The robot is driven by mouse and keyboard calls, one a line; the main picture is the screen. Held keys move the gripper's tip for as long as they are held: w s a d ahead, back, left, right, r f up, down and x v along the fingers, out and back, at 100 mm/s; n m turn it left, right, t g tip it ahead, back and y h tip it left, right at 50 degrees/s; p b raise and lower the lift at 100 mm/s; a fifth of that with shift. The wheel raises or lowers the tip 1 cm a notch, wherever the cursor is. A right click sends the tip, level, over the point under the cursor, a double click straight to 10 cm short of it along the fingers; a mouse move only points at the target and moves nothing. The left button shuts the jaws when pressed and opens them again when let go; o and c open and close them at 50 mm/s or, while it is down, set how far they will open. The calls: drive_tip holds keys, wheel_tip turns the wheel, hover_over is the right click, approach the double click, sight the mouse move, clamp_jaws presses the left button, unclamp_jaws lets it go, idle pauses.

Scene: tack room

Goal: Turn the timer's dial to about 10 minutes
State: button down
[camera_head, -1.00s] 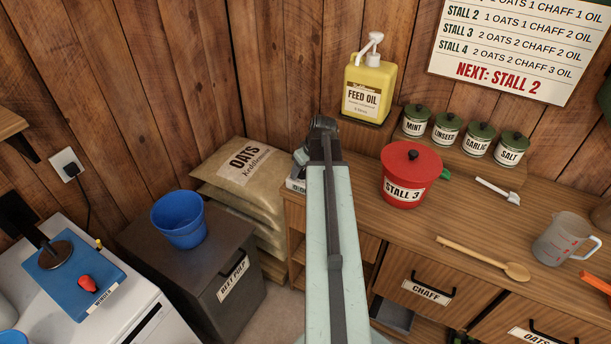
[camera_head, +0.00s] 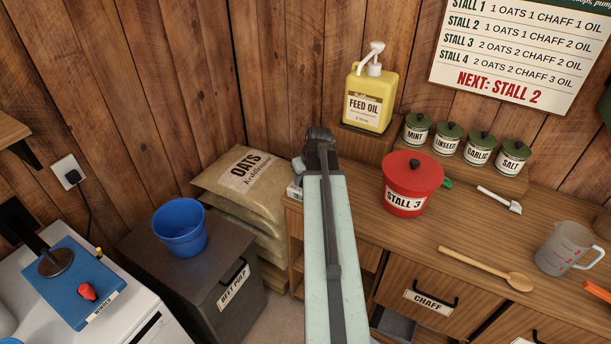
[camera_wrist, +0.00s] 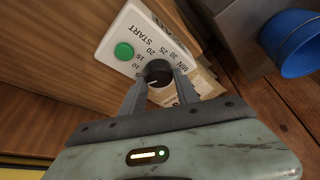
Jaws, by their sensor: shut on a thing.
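The timer (camera_wrist: 124,32) is a white box with a green START button and minute numbers, seen rotated in the wrist view. Its black dial (camera_wrist: 157,70) has a pale pointer mark that seems to face the lower left of that view; the exact number it meets is unclear. My gripper (camera_wrist: 159,82) is shut on the dial, one finger on each side. In the head view, a small pale part of the timer (camera_head: 295,190) shows left of my arm, at the counter's left end. My arm hides the fingers and dial there.
A red STALL 3 pot (camera_head: 411,185) and a yellow feed oil bottle (camera_head: 369,98) stand to the right of and behind my arm's end. Oats sacks (camera_head: 238,190) and a blue bucket (camera_head: 179,230) are to the left. A wooden spoon (camera_head: 485,268) lies on the counter.

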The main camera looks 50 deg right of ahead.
drive_tip(key=m, duration=0.2)
drive_tip(key=m+g+h, duration=0.1)
drive_tip(key=m, duration=0.2)
drive_tip(key=shift+s+a+f+h, duration=0.1)
drive_tip(key=shift+a+h, duration=0.1)
drive_tip(key=shift+h, duration=0.1)
drive_tip(key=shift+a+m+g+h, duration=0.15)
drive_tip(key=shift+m+g, duration=0.25)
drive_tip(key=shift+m, duration=0.75)
drive_tip(key=shift+d+m+g+h, duration=0.1)
drive_tip(key=shift+m+g+h, duration=0.25)
drive_tip(key=shift+m, duration=0.8)
drive_tip(key=shift+w+a, duration=0.1)
drive_tip(key=shift+w, duration=0.1)
drive_tip(key=c, duration=0.9)
unclamp_jaws()
drive_tip(key=p+v, duration=0.7)
drive_tip(key=shift+r, duration=0.45)
